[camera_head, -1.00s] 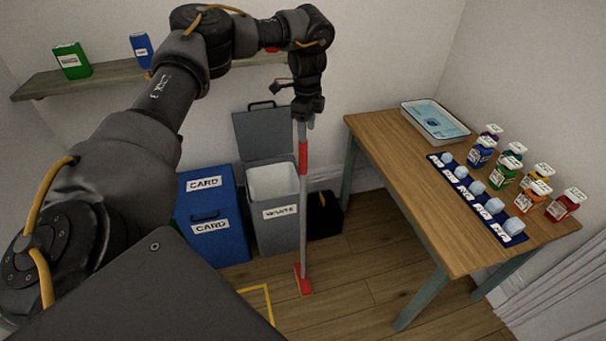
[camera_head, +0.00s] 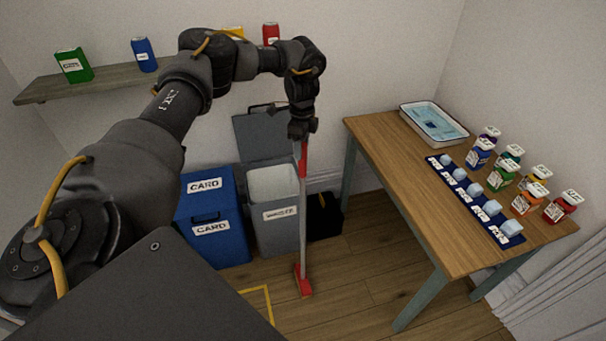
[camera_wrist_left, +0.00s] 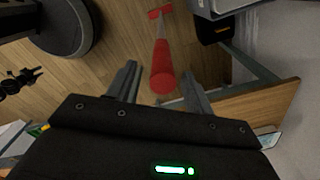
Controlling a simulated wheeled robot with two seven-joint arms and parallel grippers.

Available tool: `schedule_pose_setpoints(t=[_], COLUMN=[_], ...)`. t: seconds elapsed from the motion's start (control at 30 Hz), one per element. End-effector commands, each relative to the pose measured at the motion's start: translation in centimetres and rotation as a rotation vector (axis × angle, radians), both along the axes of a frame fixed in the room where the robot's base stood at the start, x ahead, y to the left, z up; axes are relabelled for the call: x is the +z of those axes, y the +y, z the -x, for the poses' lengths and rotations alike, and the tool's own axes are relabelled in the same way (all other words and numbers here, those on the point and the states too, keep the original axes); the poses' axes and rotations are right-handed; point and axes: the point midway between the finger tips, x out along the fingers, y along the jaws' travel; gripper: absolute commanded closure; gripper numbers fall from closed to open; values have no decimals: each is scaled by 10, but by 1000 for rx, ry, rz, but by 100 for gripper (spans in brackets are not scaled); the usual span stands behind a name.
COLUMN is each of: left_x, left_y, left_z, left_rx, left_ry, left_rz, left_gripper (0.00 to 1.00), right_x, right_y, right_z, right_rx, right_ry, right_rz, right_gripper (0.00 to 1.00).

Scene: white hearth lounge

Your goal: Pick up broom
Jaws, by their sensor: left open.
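The broom (camera_head: 302,215) stands upright on the floor, with a grey pole, a red section near its top and a red head at the floor. My left gripper (camera_head: 301,136) is at the upper part of the broom, pointing down. In the left wrist view, the red pole (camera_wrist_left: 163,70) of the broom shows between the two open fingers of my left gripper (camera_wrist_left: 160,90), with gaps on both sides. The broom's red head (camera_wrist_left: 160,12) shows at the top of that view.
A grey bin with its lid up (camera_head: 275,215) and a blue card bin (camera_head: 210,220) stand behind the broom. A wooden table (camera_head: 400,170) with a tray and several bottles is to the right. A shelf (camera_head: 100,80) is on the back wall. Floor around the broom's head is clear.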

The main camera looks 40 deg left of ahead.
Motion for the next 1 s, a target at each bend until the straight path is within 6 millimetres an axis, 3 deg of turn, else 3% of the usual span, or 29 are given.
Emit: schedule_pose_setpoints(t=[0.07, 0.23, 0.5, 0.9, 1.0], left_x=[-8, -30, -34, -34, -34], left_y=[2, 1, 1, 1, 1], left_z=[1, 0, 0, 0, 0], left_rx=[1, 1, 1, 1, 1], left_ry=[5, 2, 0, 0, 0], left_rz=[-1, 0, 1, 0, 0], left_gripper=[48, 48, 48, 99, 100], right_x=[13, 16, 15, 15, 15], right_y=[0, 1, 1, 1, 1], right_z=[0, 0, 0, 0, 0], right_rx=[0, 0, -1, 0, 0], right_ry=[0, 0, 0, 0, 0], right_rz=[0, 0, -1, -1, -1], right_gripper=[64, 64, 64, 64, 64])
